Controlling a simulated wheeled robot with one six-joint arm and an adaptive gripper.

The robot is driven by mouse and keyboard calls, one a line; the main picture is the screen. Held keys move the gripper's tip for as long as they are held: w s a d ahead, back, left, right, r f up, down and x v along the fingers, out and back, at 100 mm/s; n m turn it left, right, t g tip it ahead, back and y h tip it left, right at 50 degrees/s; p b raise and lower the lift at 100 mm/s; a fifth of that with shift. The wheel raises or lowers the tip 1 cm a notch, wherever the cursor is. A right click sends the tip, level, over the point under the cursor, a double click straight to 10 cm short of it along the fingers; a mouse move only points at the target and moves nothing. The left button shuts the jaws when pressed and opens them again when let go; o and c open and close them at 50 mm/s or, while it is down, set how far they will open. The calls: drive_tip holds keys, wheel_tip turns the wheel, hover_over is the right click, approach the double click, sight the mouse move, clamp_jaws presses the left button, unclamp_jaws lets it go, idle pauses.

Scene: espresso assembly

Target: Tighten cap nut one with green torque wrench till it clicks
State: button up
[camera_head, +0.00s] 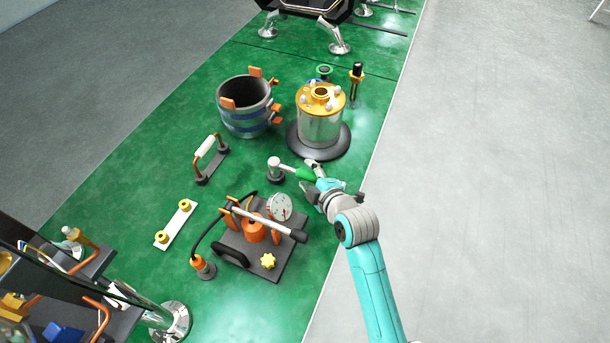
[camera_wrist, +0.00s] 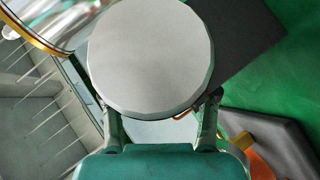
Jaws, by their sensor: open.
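The green torque wrench (camera_head: 306,174) has a green handle and a silver head over a dark socket base. My gripper (camera_head: 309,176) is open at its handle, with fingers on either side; I cannot tell whether they touch it. In the wrist view my gripper's fingers (camera_wrist: 160,118) are spread apart, and a large pale grey disc (camera_wrist: 150,55) in front hides what lies between them. The boiler (camera_head: 319,128) has a gold lid with several pale cap nuts (camera_head: 329,104); I cannot tell which is cap nut one. The wrench is apart from the boiler.
An open dark vessel (camera_head: 245,121) with orange clamps stands left of the boiler. A pump rig with a gauge (camera_head: 279,207) is close below the wrench. A white-handled tool (camera_head: 208,148) and white plate (camera_head: 178,222) lie left. Bare grey floor (camera_head: 480,180) is on the right.

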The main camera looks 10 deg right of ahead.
clamp_jaws()
drive_tip(key=shift+r, duration=0.25)
drive_tip(key=shift+r, duration=3.8)
drive_tip(key=c, duration=0.6)
unclamp_jaws()
drive_tip(key=shift+c, duration=0.2)
clamp_jaws()
